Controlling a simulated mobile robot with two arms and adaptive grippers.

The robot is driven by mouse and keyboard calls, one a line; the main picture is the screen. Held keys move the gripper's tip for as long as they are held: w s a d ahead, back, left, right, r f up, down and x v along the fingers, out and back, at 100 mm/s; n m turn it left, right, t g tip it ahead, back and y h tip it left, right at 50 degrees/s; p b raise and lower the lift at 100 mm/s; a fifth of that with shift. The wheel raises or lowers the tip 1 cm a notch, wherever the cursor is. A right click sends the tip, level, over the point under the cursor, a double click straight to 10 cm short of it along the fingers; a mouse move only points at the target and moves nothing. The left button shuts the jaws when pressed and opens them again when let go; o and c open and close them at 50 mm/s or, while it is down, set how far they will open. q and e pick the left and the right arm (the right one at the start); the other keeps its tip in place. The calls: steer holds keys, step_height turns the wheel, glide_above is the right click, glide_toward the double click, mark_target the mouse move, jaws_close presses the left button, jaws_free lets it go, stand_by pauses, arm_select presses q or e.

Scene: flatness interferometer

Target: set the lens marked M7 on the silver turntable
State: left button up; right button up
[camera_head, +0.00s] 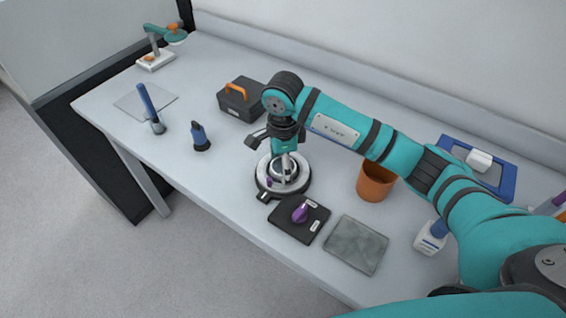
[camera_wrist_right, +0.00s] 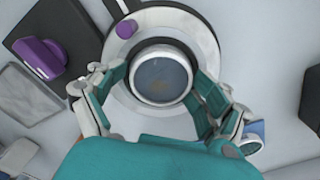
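A round lens (camera_wrist_right: 161,76) with a pale silver rim and dark glass shows in the right wrist view. I can read no mark on it. My right gripper (camera_wrist_right: 161,84) has its two fingers on opposite sides of the rim, and they appear closed on it. In the head view my right gripper (camera_head: 285,153) points down over the silver turntable (camera_head: 262,183), a pale disc on a dark round base. The lens is over the disc's middle; I cannot tell whether it rests on it. The turntable also shows in the wrist view (camera_wrist_right: 205,38). My left gripper is out of view.
A black pad (camera_head: 283,229) with a purple-knobbed piece (camera_head: 300,213) lies in front of the turntable, beside a grey slab (camera_head: 356,244). A brown pot (camera_head: 376,181) stands to the right, a black box (camera_head: 240,100) behind.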

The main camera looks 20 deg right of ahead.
steer(key=shift+s+f, duration=0.1)
steer(key=shift+r+p, duration=0.35)
steer(key=shift+p, duration=0.1)
steer(key=shift+r+p, duration=0.55)
steer(key=shift+p, duration=0.05)
steer(key=shift+w+r+b, duration=0.2)
steer(key=shift+r+b, duration=0.3)
steer(key=shift+b, duration=0.2)
step_height(320, 180, up, 11)
steer(key=b, duration=0.1)
steer(key=shift+f, duration=0.15)
steer(key=shift+s, duration=0.1)
